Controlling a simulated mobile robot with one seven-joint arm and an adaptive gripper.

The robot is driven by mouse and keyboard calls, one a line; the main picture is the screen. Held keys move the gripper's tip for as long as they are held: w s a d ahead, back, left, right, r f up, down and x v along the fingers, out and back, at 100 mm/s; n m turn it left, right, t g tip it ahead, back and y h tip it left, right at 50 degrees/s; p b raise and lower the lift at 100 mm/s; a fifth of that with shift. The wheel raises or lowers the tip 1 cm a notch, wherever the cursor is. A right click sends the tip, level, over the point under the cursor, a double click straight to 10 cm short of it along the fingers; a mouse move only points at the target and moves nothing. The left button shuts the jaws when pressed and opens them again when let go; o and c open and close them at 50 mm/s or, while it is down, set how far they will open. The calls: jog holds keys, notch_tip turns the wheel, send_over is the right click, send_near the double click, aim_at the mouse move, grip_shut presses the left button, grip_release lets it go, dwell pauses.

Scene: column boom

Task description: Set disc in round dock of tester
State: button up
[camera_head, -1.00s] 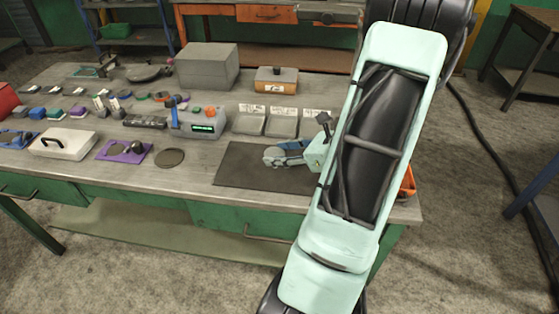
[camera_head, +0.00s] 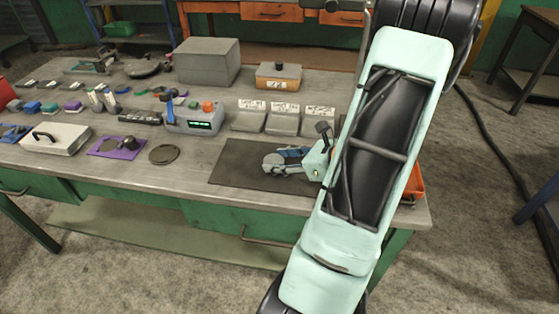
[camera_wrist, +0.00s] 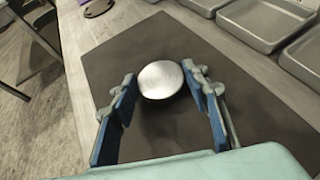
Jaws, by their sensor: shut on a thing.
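My gripper (camera_wrist: 160,95) is shut on a pale silver disc (camera_wrist: 160,80), with a blue finger on each side of it. In the head view my gripper (camera_head: 289,160) and the grey disc (camera_head: 273,162) are over the dark mat (camera_head: 235,175); the gap below the disc cannot be told. The tester (camera_head: 196,118) appears to be the grey box with a green display, an orange button and a blue lever, behind and to the left of my gripper. Its round dock cannot be made out. The tester is outside the wrist view.
Grey trays (camera_head: 283,124) stand behind the mat. A dark round plate (camera_head: 164,154) and a purple plate (camera_head: 117,147) lie to the left. A large grey box (camera_head: 207,62) and an orange-fronted box (camera_head: 279,76) stand farther back. An orange bin (camera_head: 415,184) is at the right edge.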

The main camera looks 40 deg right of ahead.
jog(key=shift+f, duration=0.2)
jog(key=o, duration=1.5)
jog(key=shift+r, duration=0.1)
jog(key=shift+c, duration=0.2)
